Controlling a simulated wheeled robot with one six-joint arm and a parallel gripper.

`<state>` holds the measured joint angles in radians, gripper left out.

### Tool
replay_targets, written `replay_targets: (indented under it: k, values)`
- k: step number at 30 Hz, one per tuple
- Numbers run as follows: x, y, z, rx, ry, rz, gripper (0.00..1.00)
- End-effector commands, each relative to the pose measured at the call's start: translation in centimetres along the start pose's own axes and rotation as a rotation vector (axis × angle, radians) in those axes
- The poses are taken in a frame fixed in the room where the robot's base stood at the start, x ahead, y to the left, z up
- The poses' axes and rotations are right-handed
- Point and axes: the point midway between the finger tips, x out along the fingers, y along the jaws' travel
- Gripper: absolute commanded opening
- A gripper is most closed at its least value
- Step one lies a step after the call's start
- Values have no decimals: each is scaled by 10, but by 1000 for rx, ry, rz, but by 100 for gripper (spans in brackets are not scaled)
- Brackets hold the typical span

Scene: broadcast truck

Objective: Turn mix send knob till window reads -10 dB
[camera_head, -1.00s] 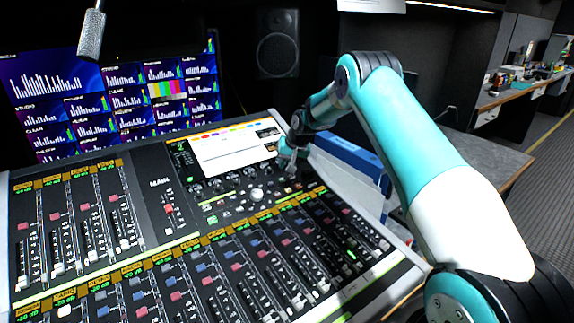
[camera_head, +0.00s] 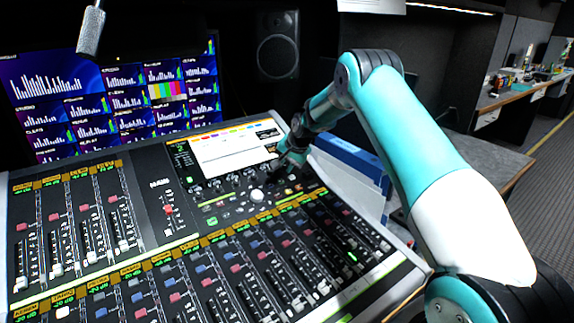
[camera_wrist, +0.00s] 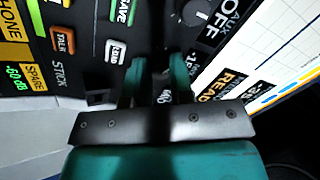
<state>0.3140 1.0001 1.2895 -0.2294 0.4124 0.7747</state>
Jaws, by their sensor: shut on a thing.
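My gripper (camera_wrist: 155,66) reaches down to the mixing console (camera_head: 160,215) from the right, just below its screen in the head view (camera_head: 283,167). In the wrist view its two teal fingers are shut on a small dark knob (camera_wrist: 155,82). The knob is mostly hidden between the fingers, so I cannot make out its pointer. Small white and orange markings (camera_wrist: 232,82) show to the right of the fingers, partly covered. I cannot read a dB value for this knob with certainty. The console screen (camera_head: 235,152) is lit, too small to read in the head view.
Another grey knob (camera_wrist: 197,12) sits close by, next to an AUX label. A talk button (camera_wrist: 62,40) and other buttons lie left of the fingers. Rows of faders (camera_head: 265,265) fill the console front. A microphone (camera_head: 91,30) hangs at upper left.

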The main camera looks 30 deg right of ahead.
Motion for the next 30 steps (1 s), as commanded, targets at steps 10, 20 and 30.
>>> replay_targets:
  k: [10,20,30]
  values:
    - [0,0,0,0,1,-1,33]
    - [0,0,0,-6,-1,1,47]
    - [-1,1,-2,-323,-30,4,47]
